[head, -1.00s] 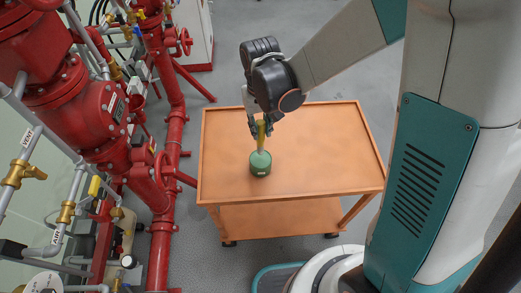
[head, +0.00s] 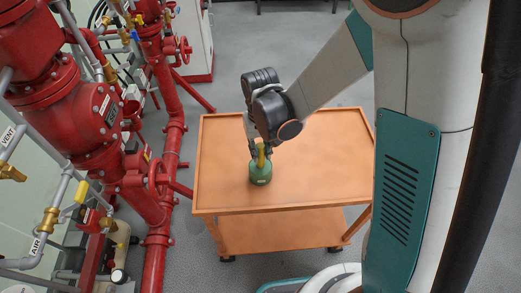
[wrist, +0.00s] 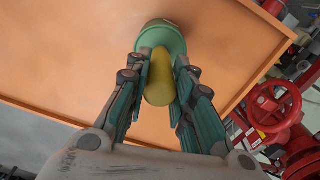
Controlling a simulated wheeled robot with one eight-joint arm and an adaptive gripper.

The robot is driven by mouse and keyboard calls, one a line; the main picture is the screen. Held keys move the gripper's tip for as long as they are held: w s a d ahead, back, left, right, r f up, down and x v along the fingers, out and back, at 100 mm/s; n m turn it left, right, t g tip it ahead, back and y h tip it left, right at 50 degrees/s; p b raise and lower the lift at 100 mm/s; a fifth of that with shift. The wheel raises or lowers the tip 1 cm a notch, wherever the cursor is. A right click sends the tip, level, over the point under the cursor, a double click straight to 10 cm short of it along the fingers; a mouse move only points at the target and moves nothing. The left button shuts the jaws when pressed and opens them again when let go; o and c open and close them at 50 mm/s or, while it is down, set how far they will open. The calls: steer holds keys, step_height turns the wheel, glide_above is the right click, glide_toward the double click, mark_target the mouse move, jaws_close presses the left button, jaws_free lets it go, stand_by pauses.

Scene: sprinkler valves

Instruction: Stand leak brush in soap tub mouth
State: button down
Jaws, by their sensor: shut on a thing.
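The leak brush (head: 261,157) shows as a yellow handle in the head view. The soap tub (head: 260,175) is a short green round tub standing on the orange cart. My gripper (head: 259,146) is shut on the brush, directly above the tub. The handle stands about upright and its lower end meets the tub's top. In the wrist view the yellow handle (wrist: 160,80) lies between my fingers (wrist: 163,62), with the green tub (wrist: 160,36) beyond it. The bristles and the mouth are hidden, so I cannot tell how deep the brush sits.
The orange cart top (head: 320,160) is bare around the tub, with a raised rim and a lower shelf (head: 280,232). Red pipes and valves (head: 160,175) stand close to its left. A red handwheel (wrist: 277,105) shows at right in the wrist view.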

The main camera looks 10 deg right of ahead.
steer(key=shift+f, duration=0.2)
steer(key=c, duration=1.4)
jaws_free()
steer(key=shift+r, duration=0.1)
step_height(320, 180, up, 12)
steer(key=p, duration=0.3)
steer(key=shift+r, duration=0.15)
